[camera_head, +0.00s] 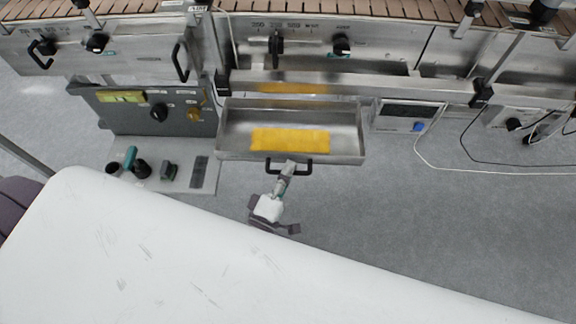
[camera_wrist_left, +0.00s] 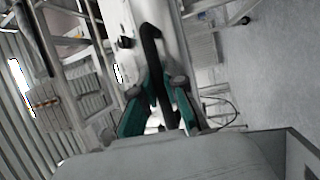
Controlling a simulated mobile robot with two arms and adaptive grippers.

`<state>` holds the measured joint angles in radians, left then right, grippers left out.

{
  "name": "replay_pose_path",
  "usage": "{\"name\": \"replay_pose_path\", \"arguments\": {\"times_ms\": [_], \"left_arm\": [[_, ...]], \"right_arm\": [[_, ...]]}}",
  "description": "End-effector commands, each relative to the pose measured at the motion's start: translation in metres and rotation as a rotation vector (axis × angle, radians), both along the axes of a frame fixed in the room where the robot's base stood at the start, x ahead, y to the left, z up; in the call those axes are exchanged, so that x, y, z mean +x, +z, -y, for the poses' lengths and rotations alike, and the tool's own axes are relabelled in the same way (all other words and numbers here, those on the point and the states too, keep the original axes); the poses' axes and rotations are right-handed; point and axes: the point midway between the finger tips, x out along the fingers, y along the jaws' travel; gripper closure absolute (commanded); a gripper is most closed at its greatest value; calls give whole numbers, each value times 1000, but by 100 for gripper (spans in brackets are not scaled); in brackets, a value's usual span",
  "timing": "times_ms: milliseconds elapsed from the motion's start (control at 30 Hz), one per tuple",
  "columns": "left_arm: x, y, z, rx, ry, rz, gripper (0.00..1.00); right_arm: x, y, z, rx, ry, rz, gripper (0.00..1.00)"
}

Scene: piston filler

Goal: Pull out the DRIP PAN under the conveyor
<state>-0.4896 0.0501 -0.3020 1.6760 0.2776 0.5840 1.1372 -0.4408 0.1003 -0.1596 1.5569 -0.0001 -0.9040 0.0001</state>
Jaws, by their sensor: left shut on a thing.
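The drip pan (camera_head: 232,146) is a shallow steel tray below the conveyor (camera_head: 400,8). It sticks out from the machine front, and its open inside shows. A black bar handle (camera_head: 308,167) is on its front wall. My left gripper (camera_head: 288,167) is at the middle of this handle and shut on it. In the left wrist view the teal fingers (camera_wrist_left: 158,98) are on either side of the black handle (camera_wrist_left: 152,48). The fingers hide part of the handle. My right gripper is not in view.
A yellow sheet (camera_head: 290,139) lies in the pan. Cables (camera_head: 430,163) hang further right. Grey floor (camera_head: 400,220) is clear in front.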

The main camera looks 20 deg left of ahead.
Motion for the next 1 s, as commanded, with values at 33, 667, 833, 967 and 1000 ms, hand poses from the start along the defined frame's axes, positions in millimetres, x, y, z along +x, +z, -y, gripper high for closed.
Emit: {"name": "replay_pose_path", "arguments": {"times_ms": [33, 667, 833, 967, 1000], "left_arm": [[0, -1, 0, 1, 0, -2, 100], [-5, -2, -1, 1, -1, -3, 63], [-31, -7, -4, 3, -1, -6, 63], [-60, -12, -7, 2, -2, -7, 63], [-68, -13, -8, 2, -2, -7, 63]], "right_arm": [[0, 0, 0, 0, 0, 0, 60], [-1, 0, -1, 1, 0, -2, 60], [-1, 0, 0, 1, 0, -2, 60], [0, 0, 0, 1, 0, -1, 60], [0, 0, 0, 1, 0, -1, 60]]}}
